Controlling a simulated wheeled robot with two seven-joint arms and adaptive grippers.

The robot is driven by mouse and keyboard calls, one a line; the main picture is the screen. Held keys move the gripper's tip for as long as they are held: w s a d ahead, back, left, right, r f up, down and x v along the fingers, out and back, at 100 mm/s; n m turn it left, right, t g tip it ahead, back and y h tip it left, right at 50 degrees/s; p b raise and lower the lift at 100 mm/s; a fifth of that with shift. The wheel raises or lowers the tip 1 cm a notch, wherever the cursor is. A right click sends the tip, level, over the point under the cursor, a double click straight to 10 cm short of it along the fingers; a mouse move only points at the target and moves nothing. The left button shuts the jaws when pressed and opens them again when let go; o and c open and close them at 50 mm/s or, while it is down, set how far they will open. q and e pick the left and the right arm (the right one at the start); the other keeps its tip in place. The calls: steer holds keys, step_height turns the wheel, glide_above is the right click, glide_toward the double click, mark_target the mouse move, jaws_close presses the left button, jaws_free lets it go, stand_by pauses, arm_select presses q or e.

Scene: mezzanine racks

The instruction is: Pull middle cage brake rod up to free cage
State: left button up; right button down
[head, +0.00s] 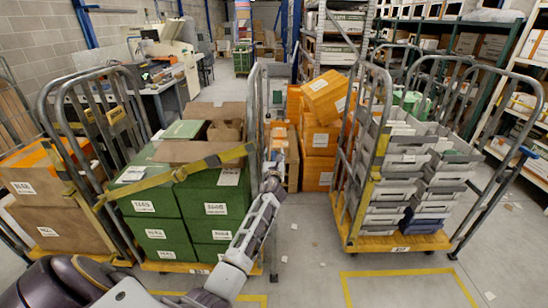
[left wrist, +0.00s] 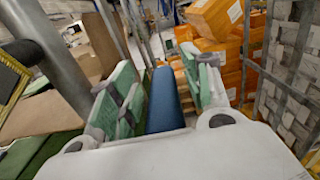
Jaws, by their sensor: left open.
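The middle cage (head: 252,95) is a grey tubular frame on a yellow base, loaded with green boxes (head: 215,205) behind a yellow strap. My left gripper (head: 275,168) is at this cage's right front upright. In the left wrist view its two green-padded fingers (left wrist: 166,95) stand apart. A blue brake rod handle (left wrist: 166,105) lies between them, with a visible gap on the right. I cannot tell whether the left pad touches it. My right gripper is not in view.
A left cage (head: 45,160) with brown and orange boxes stands close beside the middle one. Orange boxes (head: 322,135) are stacked behind. A right cage (head: 350,190) holds grey trays and has a blue handle (head: 528,152).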

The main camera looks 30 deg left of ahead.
arm_select(q)
steer(key=shift+s+d+f, duration=0.1)
steer(key=shift+s+f, duration=0.05)
steer(key=shift+v, duration=1.1)
steer(key=v, duration=0.9)
steer(key=shift+s, duration=0.25)
